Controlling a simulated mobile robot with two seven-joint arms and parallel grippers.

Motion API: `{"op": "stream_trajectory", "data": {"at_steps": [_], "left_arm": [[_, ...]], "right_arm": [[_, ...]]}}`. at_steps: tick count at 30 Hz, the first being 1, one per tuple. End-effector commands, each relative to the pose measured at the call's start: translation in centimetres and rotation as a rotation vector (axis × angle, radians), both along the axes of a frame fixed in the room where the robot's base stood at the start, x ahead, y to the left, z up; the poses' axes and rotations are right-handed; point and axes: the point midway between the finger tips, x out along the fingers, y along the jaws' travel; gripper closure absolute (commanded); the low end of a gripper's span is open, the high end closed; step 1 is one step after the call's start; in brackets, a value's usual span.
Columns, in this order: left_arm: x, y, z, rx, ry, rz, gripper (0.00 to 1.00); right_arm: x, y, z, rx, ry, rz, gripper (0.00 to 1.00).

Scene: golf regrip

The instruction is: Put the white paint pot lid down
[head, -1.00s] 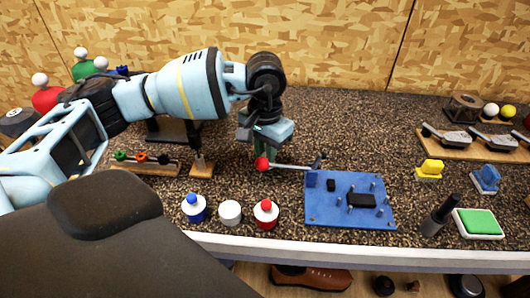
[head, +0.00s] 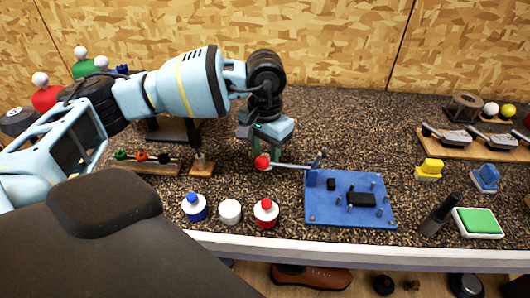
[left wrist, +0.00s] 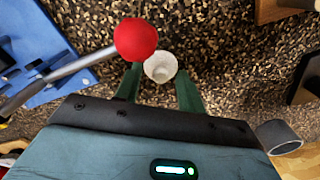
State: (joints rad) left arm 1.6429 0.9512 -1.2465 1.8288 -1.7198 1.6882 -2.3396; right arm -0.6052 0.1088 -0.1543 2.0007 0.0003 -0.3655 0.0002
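My left gripper (head: 264,152) hangs over the counter, behind the red ball of a lever. In the left wrist view its green fingers (left wrist: 159,85) stand on either side of a pale round piece, which looks like the white paint pot lid (left wrist: 160,67), held between the tips. The lid is hidden in the head view. My right gripper is not in view.
The lever's red ball (head: 262,162) is close beside the left fingers, and its rod runs to the blue board (head: 350,215). A wooden stand (head: 201,167) is to the left. Bare counter (head: 225,185) lies between the stand and the pots.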

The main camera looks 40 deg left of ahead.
Motion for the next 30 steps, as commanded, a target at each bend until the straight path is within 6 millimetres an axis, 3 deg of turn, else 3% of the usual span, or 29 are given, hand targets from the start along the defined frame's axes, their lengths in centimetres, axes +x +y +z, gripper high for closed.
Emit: {"op": "stream_trajectory", "data": {"at_steps": [15,21,30], "left_arm": [[0.1,-0.1,9.4,-0.001,-0.003,-0.002,0.61],[0.0,-0.1,11.2,-0.001,-0.001,-0.002,0.61],[0.0,-0.1,11.5,-0.001,0.000,-0.002,0.61]], "right_arm": [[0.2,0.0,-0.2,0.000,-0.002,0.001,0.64],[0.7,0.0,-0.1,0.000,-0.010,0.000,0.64],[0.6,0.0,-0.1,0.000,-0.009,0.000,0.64]]}}
